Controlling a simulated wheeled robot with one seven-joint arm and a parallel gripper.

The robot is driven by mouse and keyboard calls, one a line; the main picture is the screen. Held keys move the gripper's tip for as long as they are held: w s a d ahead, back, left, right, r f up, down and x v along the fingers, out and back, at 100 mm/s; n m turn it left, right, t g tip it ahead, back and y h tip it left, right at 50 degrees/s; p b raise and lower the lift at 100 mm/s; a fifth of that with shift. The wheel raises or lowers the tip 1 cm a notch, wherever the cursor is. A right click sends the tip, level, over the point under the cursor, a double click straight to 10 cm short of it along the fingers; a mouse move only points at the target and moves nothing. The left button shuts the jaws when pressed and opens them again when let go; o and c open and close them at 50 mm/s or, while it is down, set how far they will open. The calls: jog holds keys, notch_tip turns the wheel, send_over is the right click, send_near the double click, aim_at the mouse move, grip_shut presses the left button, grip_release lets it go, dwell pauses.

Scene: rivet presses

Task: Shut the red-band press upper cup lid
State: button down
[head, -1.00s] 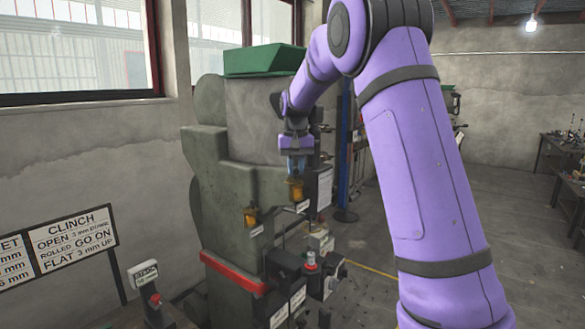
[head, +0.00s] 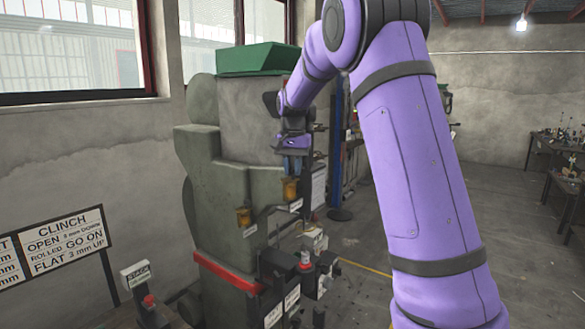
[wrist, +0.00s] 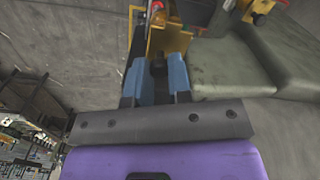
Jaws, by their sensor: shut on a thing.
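The red-band press is a tall grey-green machine with a red band (head: 222,272) low on its body. Its upper cup (head: 290,188) is amber and sits on the press's right side, above a second amber cup (head: 243,217). My gripper (head: 293,172) is right above the upper cup, pointing down. In the wrist view its blue fingers (wrist: 157,82) are closed on a small dark part by the amber upper cup lid (wrist: 170,40). The fingers and the small size hide the lid's exact angle and hinge.
A sign board (head: 60,240) and a small labelled post (head: 140,280) stand at left. Benches (head: 560,150) stand far right, with open floor between.

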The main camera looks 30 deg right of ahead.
jog(key=c, duration=1.1)
grip_release()
jog(key=shift+o, duration=0.2)
jog(key=shift+r, duration=0.15)
notch_tip(320, 180, up, 11)
jog(key=shift+f, duration=0.2)
